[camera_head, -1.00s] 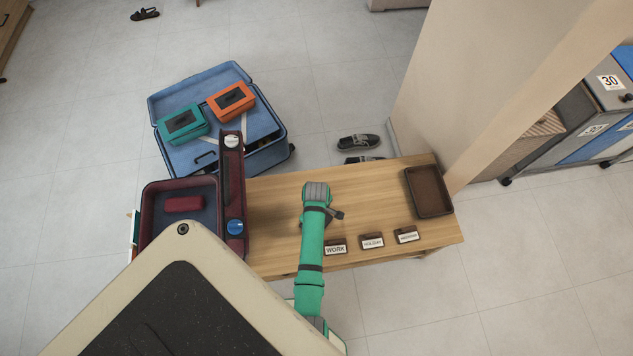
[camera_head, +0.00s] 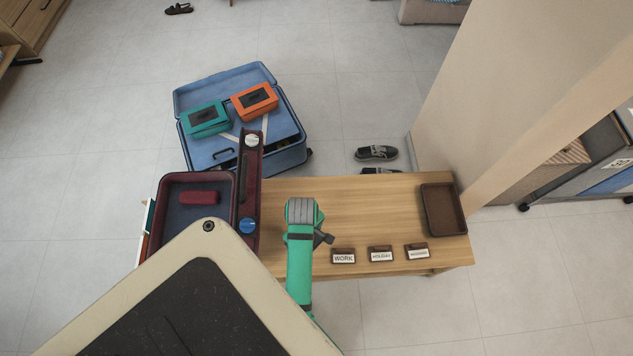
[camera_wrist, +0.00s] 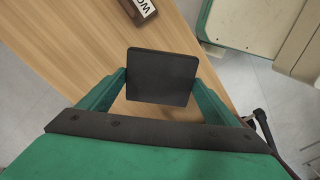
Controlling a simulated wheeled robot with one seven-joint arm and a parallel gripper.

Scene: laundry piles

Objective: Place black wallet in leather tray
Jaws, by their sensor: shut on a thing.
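The black wallet (camera_wrist: 161,76) is a flat dark rectangle in the wrist view. My gripper (camera_wrist: 160,90) is shut on it, with a green finger on either side, and holds it over the wooden table (camera_wrist: 60,55). In the head view my green arm hides the wallet and the fingertips; only the wrist shows above the table's front left part. The leather tray (camera_head: 427,208) is a brown, shallow, empty rectangle at the table's right end, to the right of my arm and apart from it.
Small label blocks, one reading WORK (camera_head: 343,256), stand along the table's front edge between my arm and the tray. A dark red case (camera_head: 160,207) is at the left. A blue suitcase (camera_head: 222,152) lies open behind. A beige pillar (camera_head: 500,100) rises beyond the tray. The table's middle is clear.

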